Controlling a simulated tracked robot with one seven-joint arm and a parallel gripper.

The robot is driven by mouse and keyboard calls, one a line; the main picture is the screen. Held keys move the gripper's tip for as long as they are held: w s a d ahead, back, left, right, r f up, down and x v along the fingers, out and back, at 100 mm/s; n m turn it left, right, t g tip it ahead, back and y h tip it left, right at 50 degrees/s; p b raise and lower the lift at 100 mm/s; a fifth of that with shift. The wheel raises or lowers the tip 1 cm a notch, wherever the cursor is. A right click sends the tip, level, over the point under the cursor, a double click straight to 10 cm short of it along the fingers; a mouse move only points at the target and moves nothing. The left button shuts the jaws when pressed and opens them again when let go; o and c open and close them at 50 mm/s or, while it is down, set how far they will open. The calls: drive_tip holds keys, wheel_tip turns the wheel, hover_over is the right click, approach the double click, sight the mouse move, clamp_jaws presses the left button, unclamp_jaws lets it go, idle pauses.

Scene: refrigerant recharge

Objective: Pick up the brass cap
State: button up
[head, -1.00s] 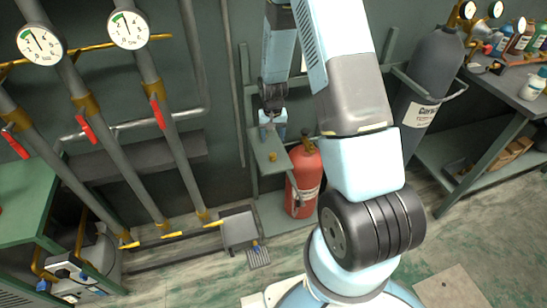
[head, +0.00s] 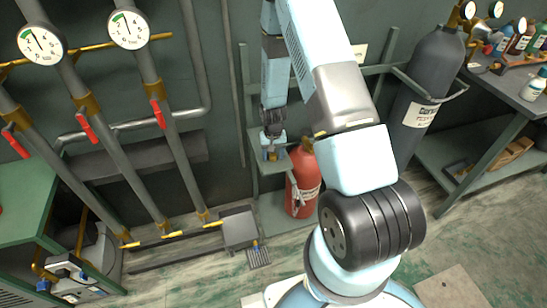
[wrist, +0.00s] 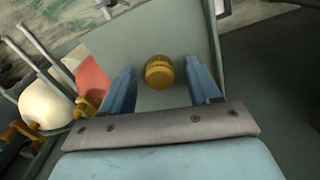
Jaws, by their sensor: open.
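The brass cap (wrist: 159,72) is a small round, ribbed, golden piece on a grey-green shelf (wrist: 180,39). In the wrist view it lies between my two blue fingers, with a visible gap on each side. My gripper (wrist: 158,76) is open and its fingers straddle the cap without visible contact. In the head view my gripper (head: 271,154) is low over the small shelf, and the cap there is mostly hidden by the fingers.
A red cylinder (head: 304,182) stands just right of the shelf. A tall grey cylinder (head: 425,85) stands farther right. Pipes with red-handled valves (head: 86,128) run at left. In the wrist view a white rounded part (wrist: 45,104) and brass fittings sit left of the shelf.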

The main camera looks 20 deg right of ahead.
drive_tip(key=c, duration=1.1)
